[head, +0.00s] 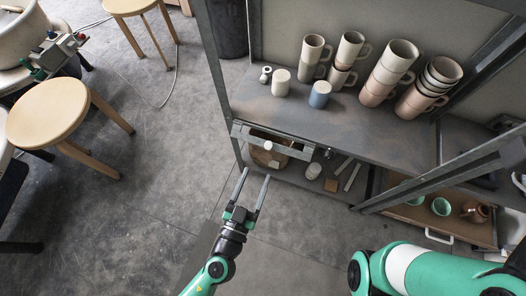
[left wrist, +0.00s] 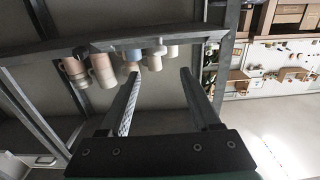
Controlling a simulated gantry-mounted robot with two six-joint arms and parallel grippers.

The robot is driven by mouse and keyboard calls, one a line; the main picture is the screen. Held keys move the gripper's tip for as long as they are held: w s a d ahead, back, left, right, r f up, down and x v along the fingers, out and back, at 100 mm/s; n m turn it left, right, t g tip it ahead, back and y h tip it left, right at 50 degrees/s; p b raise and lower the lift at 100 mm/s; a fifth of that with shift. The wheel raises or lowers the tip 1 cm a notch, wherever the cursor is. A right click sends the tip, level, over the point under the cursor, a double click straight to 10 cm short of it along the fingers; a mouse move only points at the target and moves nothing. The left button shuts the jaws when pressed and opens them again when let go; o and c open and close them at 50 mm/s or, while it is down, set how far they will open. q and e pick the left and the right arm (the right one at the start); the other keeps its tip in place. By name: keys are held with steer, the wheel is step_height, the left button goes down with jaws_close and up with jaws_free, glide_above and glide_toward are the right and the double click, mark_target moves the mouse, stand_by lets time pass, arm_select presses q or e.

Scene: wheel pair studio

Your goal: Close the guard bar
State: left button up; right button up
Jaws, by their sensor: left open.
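A grey metal bar (head: 275,140), which looks like the guard bar, runs along the left part of the shelf's front edge, from the left upright to a short end piece. It also shows in the left wrist view as a flat grey bar (left wrist: 160,39) just beyond the fingertips. My left gripper (head: 256,174) is open and empty in front of the bar, below it in the picture. In the left wrist view my fingers (left wrist: 157,73) point toward the bar, apart from it as far as I can tell. The right gripper is out of frame; only my right arm shows.
The metal shelf (head: 330,125) holds stacked mugs (head: 395,62), a white cup (head: 281,82) and a blue cup (head: 320,94). Lower shelves hold small pieces and bowls. Wooden stools (head: 47,112) stand at left. The floor (head: 160,185) between them is clear.

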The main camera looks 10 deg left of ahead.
mark_target(269, 145)
arm_select(q)
steer(key=w, duration=0.4)
steer(key=w+d, duration=0.1)
steer(key=w, duration=0.6)
steer(key=shift+w+d, duration=0.2)
steer(key=shift+w, duration=0.1)
jaws_close()
